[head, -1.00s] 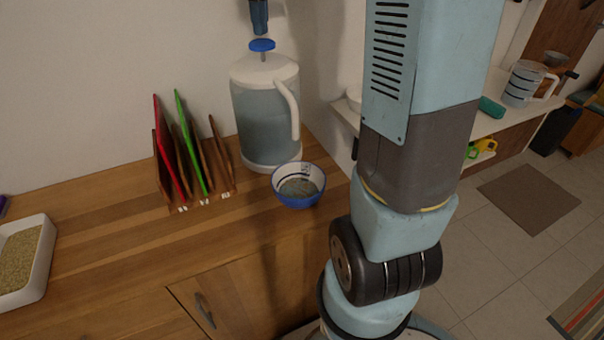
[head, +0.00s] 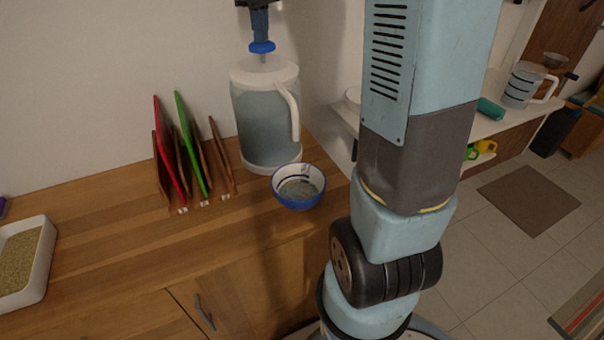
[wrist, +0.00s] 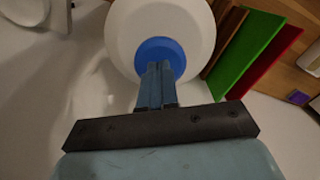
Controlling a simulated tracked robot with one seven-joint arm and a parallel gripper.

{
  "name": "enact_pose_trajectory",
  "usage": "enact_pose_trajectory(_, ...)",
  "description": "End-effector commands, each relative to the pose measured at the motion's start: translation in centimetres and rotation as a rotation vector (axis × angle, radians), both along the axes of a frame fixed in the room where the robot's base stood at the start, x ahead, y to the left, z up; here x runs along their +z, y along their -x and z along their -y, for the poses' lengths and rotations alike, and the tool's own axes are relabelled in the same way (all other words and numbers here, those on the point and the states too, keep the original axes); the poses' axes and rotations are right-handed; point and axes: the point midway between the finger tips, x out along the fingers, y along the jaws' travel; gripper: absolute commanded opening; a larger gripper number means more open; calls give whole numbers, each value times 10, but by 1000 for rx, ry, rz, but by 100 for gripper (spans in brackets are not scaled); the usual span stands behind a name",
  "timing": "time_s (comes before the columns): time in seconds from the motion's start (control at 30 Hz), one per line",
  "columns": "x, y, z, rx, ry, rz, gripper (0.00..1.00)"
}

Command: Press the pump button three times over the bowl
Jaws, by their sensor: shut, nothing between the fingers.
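The pump button (head: 262,47) is a blue disc on a thin stem above the white lid of a large translucent dispenser jug (head: 262,120). In the wrist view the button (wrist: 172,48) lies over the round white lid. My gripper (head: 261,38) is shut and empty, pointing down with its fingertips at the top of the button, seemingly touching it. The closed fingertips (wrist: 157,66) also overlap the button's edge in the wrist view. The blue and white bowl (head: 297,202) stands upright on the counter at the jug's front right. The jug's spout is not clearly visible.
A wooden rack with red (head: 170,150) and green boards (head: 191,145) stands left of the jug. A white tray of grain (head: 40,268) is at the far left. The wooden counter (head: 120,240) between is clear. A wall is close behind the jug.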

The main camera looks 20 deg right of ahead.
Motion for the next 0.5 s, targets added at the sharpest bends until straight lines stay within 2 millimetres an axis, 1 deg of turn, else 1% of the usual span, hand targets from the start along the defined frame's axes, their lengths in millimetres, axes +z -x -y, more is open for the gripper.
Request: enact_pose_trajectory(0.5, -15, 0, 0, 0, 0, -1, 0)
